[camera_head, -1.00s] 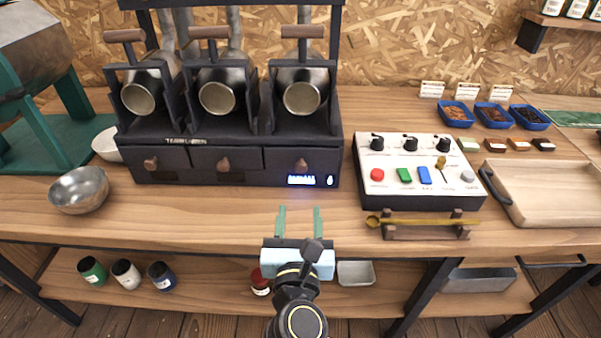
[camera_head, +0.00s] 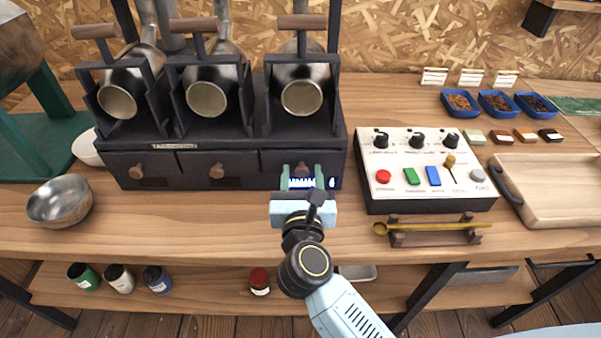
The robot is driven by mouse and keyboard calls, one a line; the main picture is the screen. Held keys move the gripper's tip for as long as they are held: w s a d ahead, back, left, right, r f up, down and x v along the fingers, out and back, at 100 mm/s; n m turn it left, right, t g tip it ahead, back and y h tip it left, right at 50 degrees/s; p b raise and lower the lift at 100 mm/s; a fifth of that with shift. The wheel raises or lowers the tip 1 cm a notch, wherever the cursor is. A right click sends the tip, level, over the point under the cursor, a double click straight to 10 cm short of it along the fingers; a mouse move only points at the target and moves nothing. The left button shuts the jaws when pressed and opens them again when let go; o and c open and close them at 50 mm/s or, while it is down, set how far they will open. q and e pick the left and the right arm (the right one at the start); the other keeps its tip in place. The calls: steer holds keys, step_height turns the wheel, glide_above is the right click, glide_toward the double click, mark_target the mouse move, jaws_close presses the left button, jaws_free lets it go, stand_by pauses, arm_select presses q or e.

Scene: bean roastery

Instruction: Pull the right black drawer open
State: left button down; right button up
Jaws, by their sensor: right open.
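The black roaster unit has three drawers in its base. The right black drawer (camera_head: 269,158) looks shut, flush with the others. Its wooden knob is mostly hidden behind my right gripper. My right gripper (camera_head: 300,172) is open, with its green fingers pointing at the drawer front around the knob's place. I cannot tell whether the fingers touch the knob. The middle drawer (camera_head: 240,170) and the left drawer (camera_head: 150,170) are shut, with their brown knobs in view. My left gripper is not in view.
A white control box (camera_head: 432,165) stands right of the roaster, with a brass scoop (camera_head: 430,228) on a stand in front. A metal bowl (camera_head: 60,200) sits at the left. A wooden tray (camera_head: 550,185) lies at the right. The counter before the drawers is clear.

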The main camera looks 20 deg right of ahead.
jaws_close()
steer(key=shift+s, duration=0.15)
